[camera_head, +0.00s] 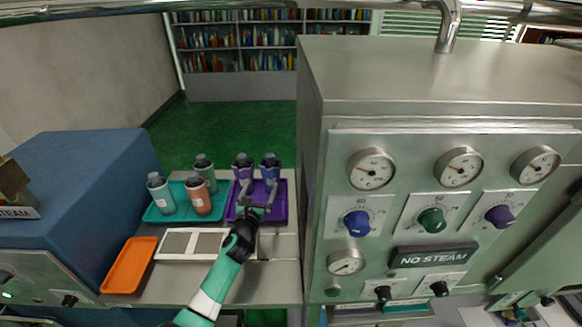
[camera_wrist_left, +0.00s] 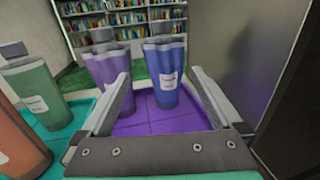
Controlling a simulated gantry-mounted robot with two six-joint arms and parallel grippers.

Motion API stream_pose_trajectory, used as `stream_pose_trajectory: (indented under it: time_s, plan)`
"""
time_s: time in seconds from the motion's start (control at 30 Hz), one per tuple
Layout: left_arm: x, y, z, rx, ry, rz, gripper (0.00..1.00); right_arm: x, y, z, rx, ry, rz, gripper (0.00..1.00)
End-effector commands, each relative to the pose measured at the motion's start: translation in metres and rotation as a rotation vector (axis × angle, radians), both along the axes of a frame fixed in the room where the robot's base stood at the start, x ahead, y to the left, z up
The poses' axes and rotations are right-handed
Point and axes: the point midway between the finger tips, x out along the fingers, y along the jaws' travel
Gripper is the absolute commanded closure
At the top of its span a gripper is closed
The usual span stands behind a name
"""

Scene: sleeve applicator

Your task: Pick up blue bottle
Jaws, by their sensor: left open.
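The blue bottle (camera_head: 270,168) stands upright at the back right of the purple tray (camera_head: 283,205). It also shows in the left wrist view (camera_wrist_left: 167,75), ahead of the fingers and with a white label. A purple bottle (camera_head: 243,170) stands just left of it and also shows in the left wrist view (camera_wrist_left: 108,62). My left gripper (camera_head: 259,197) is open and empty over the purple tray, in front of the two bottles. In the left wrist view its fingers (camera_wrist_left: 162,100) are spread, with the blue bottle beyond the gap between them. My right gripper is not in view.
A teal tray (camera_head: 158,215) to the left holds a light blue, a red and a green bottle. The large steel machine (camera_head: 311,130) stands close on the right.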

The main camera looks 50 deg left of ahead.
Motion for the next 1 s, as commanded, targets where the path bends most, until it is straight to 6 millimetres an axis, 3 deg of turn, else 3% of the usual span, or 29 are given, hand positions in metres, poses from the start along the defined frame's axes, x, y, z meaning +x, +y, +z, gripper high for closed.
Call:
stream_pose_trajectory:
  time_s: [0.17,0.5,0.77,1.0]
  plan:
    - [0.0,0.002,-0.004,0.011,0.015,0.001,0.01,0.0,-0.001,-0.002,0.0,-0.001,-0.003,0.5]
    - [0.04,0.04,-0.008,0.009,0.01,0.001,0.01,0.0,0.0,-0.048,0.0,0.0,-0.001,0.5]
    - [0.047,0.046,-0.004,0.007,0.011,0.0,0.01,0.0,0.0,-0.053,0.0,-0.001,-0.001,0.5]
    - [0.068,0.064,-0.015,0.009,0.008,0.001,0.01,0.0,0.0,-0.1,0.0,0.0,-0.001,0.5]
